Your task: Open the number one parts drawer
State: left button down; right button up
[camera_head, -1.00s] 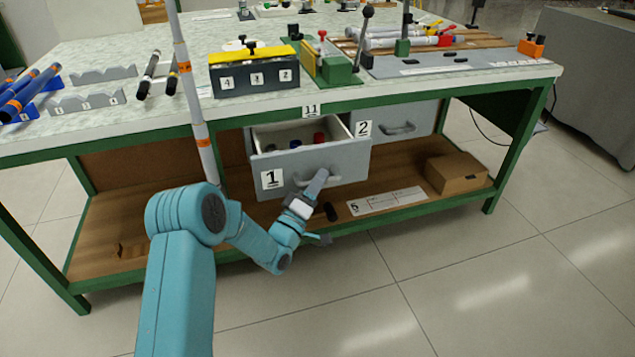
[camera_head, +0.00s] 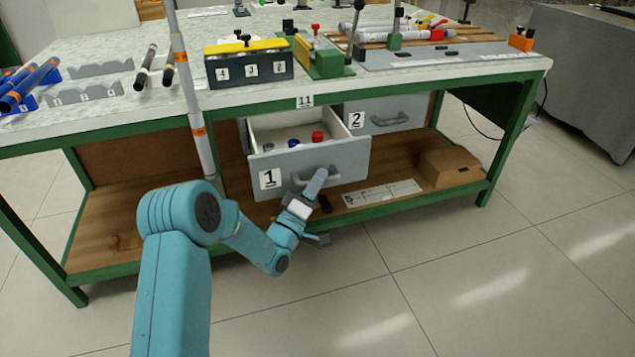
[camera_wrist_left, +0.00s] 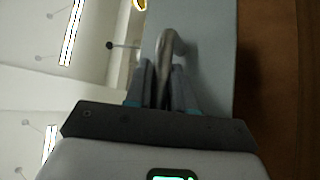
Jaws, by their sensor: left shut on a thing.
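The number one drawer (camera_head: 345,160) is a grey-fronted drawer under the workbench with a "1" label at its left. It stands pulled out, and its white inside shows red and blue parts. My left gripper (camera_head: 319,180) is at the drawer's front and shut on the bar handle (camera_head: 300,182). In the left wrist view, the fingers (camera_wrist_left: 163,88) close around the curved handle (camera_wrist_left: 165,45), next to the grey drawer front (camera_wrist_left: 215,50). My right gripper is not in view.
The number two drawer (camera_head: 385,117) is shut at the right. A cardboard box (camera_head: 450,169) and a white label strip (camera_head: 382,193) lie on the lower wooden shelf. The bench top (camera_head: 130,105) holds a numbered block (camera_head: 249,70) and racks. The floor in front is clear.

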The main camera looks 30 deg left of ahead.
pick_arm(q)
jog(key=c, duration=1.1)
grip_release()
jog(key=shift+o, duration=0.2)
jog(key=p+v, duration=0.2)
jog(key=v, duration=1.4)
jog(key=shift+s, duration=0.15)
